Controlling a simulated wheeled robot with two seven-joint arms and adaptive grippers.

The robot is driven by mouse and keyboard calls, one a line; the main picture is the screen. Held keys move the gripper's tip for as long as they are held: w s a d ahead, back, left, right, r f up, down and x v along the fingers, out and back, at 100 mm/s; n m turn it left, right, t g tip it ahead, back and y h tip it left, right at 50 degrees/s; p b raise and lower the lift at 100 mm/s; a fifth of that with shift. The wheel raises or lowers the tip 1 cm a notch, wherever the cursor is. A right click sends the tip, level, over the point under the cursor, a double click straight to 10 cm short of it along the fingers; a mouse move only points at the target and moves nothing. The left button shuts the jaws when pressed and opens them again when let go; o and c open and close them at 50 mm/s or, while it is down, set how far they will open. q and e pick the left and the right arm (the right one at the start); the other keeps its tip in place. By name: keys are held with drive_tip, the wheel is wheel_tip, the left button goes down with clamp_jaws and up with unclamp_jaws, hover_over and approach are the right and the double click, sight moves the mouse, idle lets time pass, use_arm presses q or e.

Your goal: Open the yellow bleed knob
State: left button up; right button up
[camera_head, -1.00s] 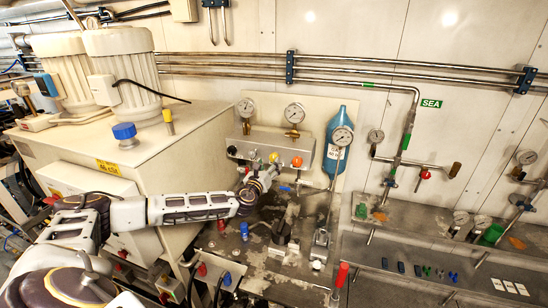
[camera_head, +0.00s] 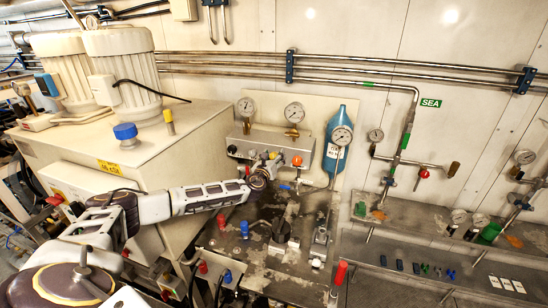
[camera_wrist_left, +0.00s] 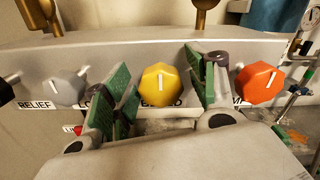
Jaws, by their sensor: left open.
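The yellow bleed knob (camera_wrist_left: 160,84) is an eight-sided knob on the front of a grey panel, with a nearly upright white pointer line. Its label below is partly hidden by my gripper. My left gripper (camera_wrist_left: 163,88) is open, with green finger pads to the left and right of the knob in the wrist view. I see no clear contact with it. In the head view, the left gripper (camera_head: 268,165) is at the panel, and the yellow knob (camera_head: 273,155) shows just above it.
A grey knob labelled RELIEF (camera_wrist_left: 67,87) is left of the yellow knob, and an orange knob (camera_wrist_left: 260,83) is close on its right. Gauges (camera_head: 294,113) stand above the panel. A blue bottle (camera_head: 341,140) stands to the right. A metal bench (camera_head: 290,255) with fittings lies below.

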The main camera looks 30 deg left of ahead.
drive_tip(key=shift+d, duration=0.2)
use_arm(q)
drive_tip(key=c, duration=1.1)
drive_tip(key=shift+o, duration=0.2)
use_arm(e)
drive_tip(key=shift+d, duration=0.1)
